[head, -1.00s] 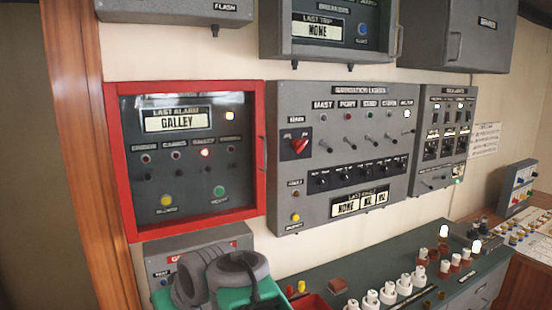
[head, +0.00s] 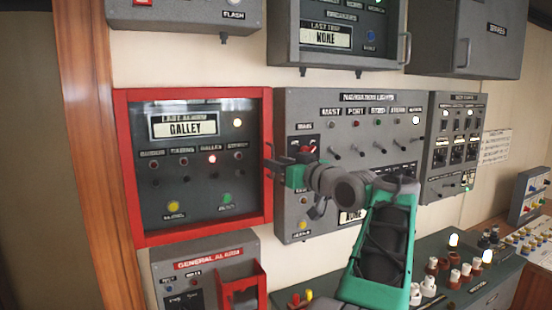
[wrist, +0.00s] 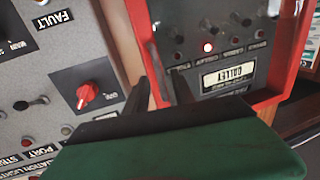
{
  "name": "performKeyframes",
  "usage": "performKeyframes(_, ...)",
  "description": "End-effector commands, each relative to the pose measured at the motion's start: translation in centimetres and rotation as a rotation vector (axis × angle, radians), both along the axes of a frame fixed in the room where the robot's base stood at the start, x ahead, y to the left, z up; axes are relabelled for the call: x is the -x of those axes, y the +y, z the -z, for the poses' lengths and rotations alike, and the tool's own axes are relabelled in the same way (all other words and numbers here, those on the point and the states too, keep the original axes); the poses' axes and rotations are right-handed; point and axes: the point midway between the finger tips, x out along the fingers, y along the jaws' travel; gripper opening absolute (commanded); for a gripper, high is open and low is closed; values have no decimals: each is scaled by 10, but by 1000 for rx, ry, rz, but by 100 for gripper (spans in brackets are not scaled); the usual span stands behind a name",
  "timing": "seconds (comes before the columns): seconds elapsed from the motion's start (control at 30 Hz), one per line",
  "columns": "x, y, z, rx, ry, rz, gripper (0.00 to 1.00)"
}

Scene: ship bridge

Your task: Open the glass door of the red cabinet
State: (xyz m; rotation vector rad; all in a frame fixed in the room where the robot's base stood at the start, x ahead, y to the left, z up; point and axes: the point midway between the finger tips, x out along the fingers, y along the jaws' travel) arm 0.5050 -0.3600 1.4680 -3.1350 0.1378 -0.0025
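The red cabinet (head: 128,190) hangs on the wall at the left in the head view, with its glass door (head: 190,138) closed. Lamps and a GALLEY label show through the glass. A dark upright handle (head: 268,147) is on the right edge of the door. My gripper (head: 274,169) is at this handle, partly covering it. The wrist view shows two dark fingers of my gripper (wrist: 162,92) apart, beside the red door frame (wrist: 279,60). Whether the fingers touch the handle is not clear.
A grey navigation lights panel (head: 350,110) is close on the right, partly behind my arm. A general alarm box (head: 205,262) with a red holder sits below. Grey cabinets (head: 455,45) hang above. A console with lamps (head: 440,255) stands at lower right.

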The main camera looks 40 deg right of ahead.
Motion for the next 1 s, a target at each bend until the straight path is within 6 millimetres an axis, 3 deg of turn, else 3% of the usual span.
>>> performKeyframes(0.33,-9,-1,1,0,1,2,30)
performKeyframes(0.7,-9,-1,1,0,2,2,0)
performKeyframes(1.0,-9,-1,1,0,2,2,0)
